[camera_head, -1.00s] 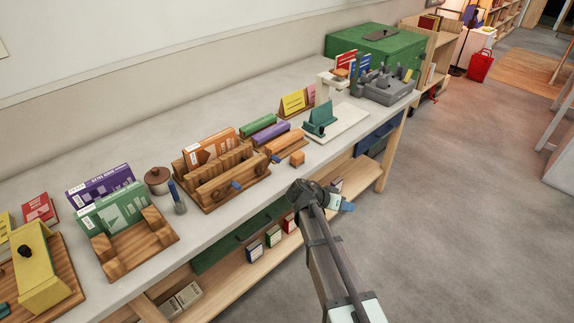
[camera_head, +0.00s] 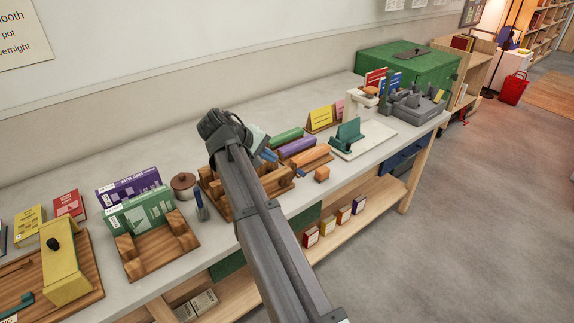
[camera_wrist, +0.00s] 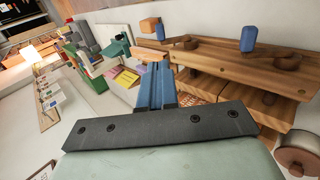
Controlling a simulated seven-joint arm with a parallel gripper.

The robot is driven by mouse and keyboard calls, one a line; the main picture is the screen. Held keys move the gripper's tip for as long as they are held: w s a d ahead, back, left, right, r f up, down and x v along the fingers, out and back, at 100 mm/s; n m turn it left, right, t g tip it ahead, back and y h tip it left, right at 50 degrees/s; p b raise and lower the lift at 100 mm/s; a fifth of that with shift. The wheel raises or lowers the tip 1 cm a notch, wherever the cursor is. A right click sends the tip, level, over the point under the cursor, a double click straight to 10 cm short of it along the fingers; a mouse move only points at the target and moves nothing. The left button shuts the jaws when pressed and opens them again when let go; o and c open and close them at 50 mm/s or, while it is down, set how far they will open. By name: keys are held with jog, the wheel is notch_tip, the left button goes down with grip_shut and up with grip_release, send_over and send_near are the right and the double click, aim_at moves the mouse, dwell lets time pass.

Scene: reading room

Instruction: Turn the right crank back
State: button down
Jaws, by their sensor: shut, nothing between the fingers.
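The wooden fixture has two cranks with blue knobs on its room-facing side. The right crank (camera_head: 300,174) shows at the fixture's right end in the head view. In the wrist view, its knob (camera_wrist: 160,32) is at upper left, beyond my fingers. The left crank's knob (camera_wrist: 248,38) is farther right there; my arm hides it in the head view. The fixture (camera_wrist: 220,58) is partly covered by my arm in the head view. My gripper (camera_head: 270,155) is above the fixture. Its blue fingers (camera_wrist: 155,70) are shut and empty, apart from both knobs.
An orange cube (camera_head: 322,173) lies beside the right crank. Green (camera_head: 286,137) and purple (camera_head: 297,146) pieces sit behind it. A lidded jar (camera_head: 183,182) and a green box (camera_head: 150,208) stand left. The teal device (camera_head: 348,132) stands right.

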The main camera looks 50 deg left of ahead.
aim_at(300, 173)
jog(key=x, duration=1.3)
jog(key=shift+w+f, duration=0.25)
jog(key=shift+w, duration=0.05)
jog(key=shift+w+f+g, duration=0.2)
jog(key=shift+w+g, duration=0.5)
jog(key=shift+g, duration=0.1)
jog(key=shift+w+f, duration=0.15)
jog(key=shift+w, duration=0.1)
jog(key=w+v, duration=0.1)
jog(key=v, duration=1.3)
jog(key=shift+r, duration=0.4)
